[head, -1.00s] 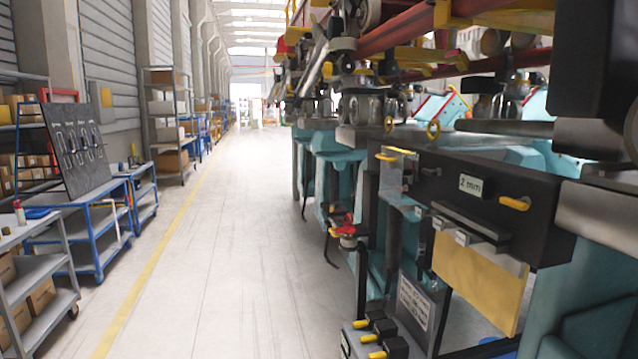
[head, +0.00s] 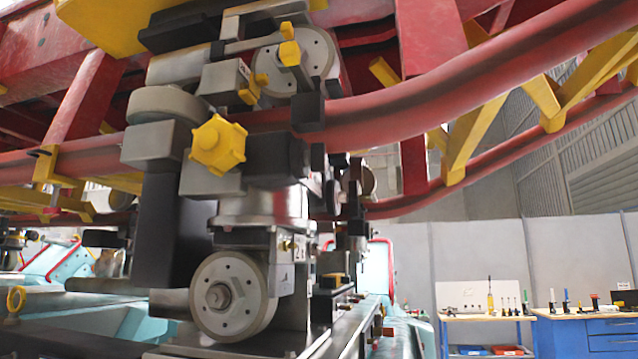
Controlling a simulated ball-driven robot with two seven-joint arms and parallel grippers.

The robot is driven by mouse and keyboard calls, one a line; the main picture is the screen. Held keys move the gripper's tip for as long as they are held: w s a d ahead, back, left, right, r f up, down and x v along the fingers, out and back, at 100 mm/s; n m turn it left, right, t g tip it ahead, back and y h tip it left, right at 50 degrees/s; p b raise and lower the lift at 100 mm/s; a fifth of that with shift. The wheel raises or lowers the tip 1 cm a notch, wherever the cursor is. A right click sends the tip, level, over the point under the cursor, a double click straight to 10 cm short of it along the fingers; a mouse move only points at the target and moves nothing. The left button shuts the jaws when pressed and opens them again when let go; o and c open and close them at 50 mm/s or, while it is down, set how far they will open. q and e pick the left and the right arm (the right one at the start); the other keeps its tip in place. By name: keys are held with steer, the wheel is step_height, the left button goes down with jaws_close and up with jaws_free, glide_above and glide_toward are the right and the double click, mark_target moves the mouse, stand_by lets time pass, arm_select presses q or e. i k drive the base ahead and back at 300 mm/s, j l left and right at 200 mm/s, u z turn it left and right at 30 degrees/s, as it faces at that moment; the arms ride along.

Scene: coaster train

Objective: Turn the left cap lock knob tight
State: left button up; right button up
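A large yellow lobed knob (head: 217,145) sits on the front of a grey and black wheel assembly (head: 243,205), left of centre in the head view. Nothing touches either knob. Neither of my grippers is in view.
A red tubular rail (head: 450,75) with yellow brackets runs across above. A lower wheel (head: 232,296) is under the large knob. Teal framework (head: 380,270) stands behind. Workbenches with tools (head: 490,322) stand at the far right by a pale wall.

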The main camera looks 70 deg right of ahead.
mark_target(315, 158)
steer(key=k+l+z, duration=0.1)
steer(key=l+z, duration=1.35)
steer(key=k+j, duration=0.1)
steer(key=j, duration=0.15)
